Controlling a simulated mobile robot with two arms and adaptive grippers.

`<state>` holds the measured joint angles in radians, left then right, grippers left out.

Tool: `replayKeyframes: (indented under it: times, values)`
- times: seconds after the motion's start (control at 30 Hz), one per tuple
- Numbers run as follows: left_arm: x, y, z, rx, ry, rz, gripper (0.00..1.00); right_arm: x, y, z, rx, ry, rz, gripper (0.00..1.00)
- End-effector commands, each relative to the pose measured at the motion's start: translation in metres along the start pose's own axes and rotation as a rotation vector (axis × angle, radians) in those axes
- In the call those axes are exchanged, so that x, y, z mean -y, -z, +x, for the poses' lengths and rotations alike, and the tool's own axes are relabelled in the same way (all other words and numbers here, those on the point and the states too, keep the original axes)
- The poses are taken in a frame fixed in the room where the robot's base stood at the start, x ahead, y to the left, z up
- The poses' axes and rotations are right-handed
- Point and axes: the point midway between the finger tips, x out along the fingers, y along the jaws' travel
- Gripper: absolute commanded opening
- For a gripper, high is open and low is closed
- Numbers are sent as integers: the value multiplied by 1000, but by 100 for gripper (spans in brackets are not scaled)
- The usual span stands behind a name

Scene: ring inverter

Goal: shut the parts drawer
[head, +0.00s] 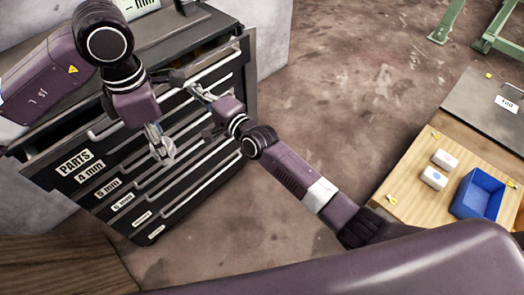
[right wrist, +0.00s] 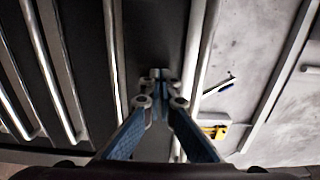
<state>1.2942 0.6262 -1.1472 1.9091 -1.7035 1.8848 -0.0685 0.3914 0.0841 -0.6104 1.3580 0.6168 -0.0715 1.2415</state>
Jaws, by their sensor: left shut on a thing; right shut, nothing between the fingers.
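The parts drawer (head: 80,166), labelled PARTS, is the top one in a dark cabinet (head: 252,75) with pale handle strips. It appears pulled out, with a gap behind its front; how far is hard to tell. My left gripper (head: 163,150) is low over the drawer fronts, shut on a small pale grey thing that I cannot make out. My right gripper (head: 200,92) is shut and empty at the upper drawer front. In the right wrist view its fingertips (right wrist: 159,74) are close to a dark front between two strips; contact cannot be told.
Grey space right of the fronts in the wrist view holds a yellow item (right wrist: 215,131) and a thin dark tool (right wrist: 218,86). A wooden bench (head: 420,205) at right carries a blue bin (head: 480,194) and two white blocks (head: 434,178). The floor between is clear.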

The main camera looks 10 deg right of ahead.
Motion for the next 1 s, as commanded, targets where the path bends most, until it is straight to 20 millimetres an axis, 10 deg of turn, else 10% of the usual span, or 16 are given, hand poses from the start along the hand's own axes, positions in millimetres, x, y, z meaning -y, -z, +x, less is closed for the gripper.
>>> replayKeyframes:
  times: [0.4,1.0]
  values:
    - [0,0,37,1,-1,0,4,-1,0,53,-1,1,1,0]
    - [0,0,38,1,0,0,4,5,2,58,-3,8,-1,0]
